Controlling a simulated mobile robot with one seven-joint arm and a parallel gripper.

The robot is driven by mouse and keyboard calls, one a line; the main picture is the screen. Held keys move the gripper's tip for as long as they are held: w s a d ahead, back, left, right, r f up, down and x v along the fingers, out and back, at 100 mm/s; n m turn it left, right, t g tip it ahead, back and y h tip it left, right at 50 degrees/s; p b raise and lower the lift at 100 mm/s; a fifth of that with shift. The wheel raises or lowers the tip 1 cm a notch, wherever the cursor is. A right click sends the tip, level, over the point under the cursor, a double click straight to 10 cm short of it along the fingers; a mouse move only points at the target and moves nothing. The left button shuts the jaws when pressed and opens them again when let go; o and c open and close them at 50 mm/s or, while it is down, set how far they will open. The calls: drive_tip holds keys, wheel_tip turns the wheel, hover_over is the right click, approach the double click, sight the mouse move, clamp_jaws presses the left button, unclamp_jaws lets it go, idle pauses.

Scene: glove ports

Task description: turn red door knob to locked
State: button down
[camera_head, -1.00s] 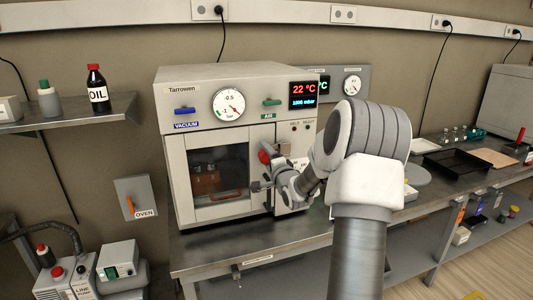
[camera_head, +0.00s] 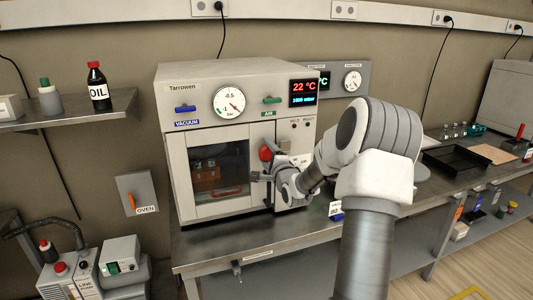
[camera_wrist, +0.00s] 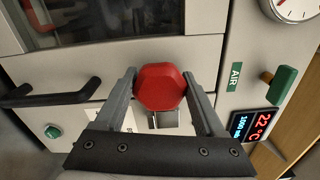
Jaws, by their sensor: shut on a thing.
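The red door knob (camera_head: 265,153) is on the front of the Tarrowen vacuum oven (camera_head: 180,85), just right of the door window. In the wrist view the red knob (camera_wrist: 161,86) is a rounded, many-sided cap. My gripper (camera_wrist: 161,78) has one finger on each side of the knob and is shut on it. In the head view my gripper (camera_head: 264,168) is at the oven front, partly hidden by my wrist. A label behind the fingers is mostly covered, so I cannot read the knob's lock position.
A black handle (camera_wrist: 50,96) sticks out left of the knob in the wrist view. The green AIR knob (camera_wrist: 281,82) and the display (camera_wrist: 254,124) lie to the right. The blue VACUUM knob (camera_head: 185,108) is high on the oven's left.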

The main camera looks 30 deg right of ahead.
drive_tip(key=shift+c, duration=1.3)
unclamp_jaws()
drive_tip(key=v, duration=1.7)
drive_tip(key=shift+s, duration=0.15)
drive_tip(key=shift+a, duration=0.15)
